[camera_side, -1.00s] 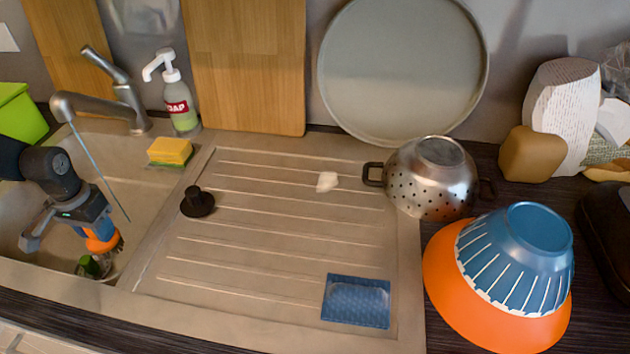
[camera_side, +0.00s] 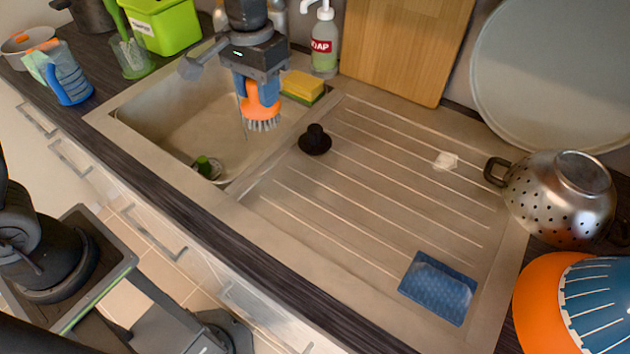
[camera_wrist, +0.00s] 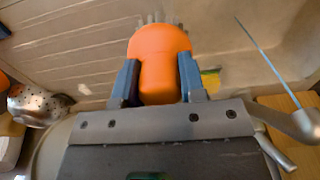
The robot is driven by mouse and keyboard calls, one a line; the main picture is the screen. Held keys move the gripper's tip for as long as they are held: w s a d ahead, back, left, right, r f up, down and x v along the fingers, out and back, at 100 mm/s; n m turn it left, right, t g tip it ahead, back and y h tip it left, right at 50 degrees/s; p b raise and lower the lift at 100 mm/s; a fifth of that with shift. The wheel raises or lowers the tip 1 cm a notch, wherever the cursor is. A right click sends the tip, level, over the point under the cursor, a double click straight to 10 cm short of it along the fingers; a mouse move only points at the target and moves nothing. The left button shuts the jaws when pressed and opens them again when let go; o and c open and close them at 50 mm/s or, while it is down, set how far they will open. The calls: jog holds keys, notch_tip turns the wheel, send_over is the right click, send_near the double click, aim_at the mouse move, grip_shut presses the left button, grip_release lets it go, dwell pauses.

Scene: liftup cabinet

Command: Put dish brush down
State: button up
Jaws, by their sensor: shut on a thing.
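The dish brush (camera_side: 260,104) has an orange body and pale grey bristles that point down. My gripper (camera_side: 257,88) is shut on the orange body and holds the brush over the right part of the sink, near the drainboard. In the wrist view the orange dish brush (camera_wrist: 158,60) sits between the two blue fingers of my gripper (camera_wrist: 155,82), with its bristles away from the camera. The bristle tips appear clear of any surface, though the exact height is hard to tell.
The sink (camera_side: 165,125) holds a small green object (camera_side: 204,164). A sponge (camera_side: 303,86) and soap bottle (camera_side: 324,45) stand behind. The drainboard (camera_side: 345,205) carries a black plug (camera_side: 315,140), white scrap (camera_side: 445,160) and blue cloth (camera_side: 438,288). A colander (camera_side: 562,195) stands right. Much of the drainboard is clear.

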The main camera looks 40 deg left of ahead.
jog(key=shift+s+d+f, duration=0.15)
jog(key=shift+d+f, duration=2.55)
jog(key=shift+d, duration=0.15)
jog(key=shift+s+d+f, duration=0.1)
jog(key=shift+d+f, duration=2.55)
jog(key=shift+d, duration=0.2)
jog(key=shift+f, duration=0.15)
jog(key=o, duration=1)
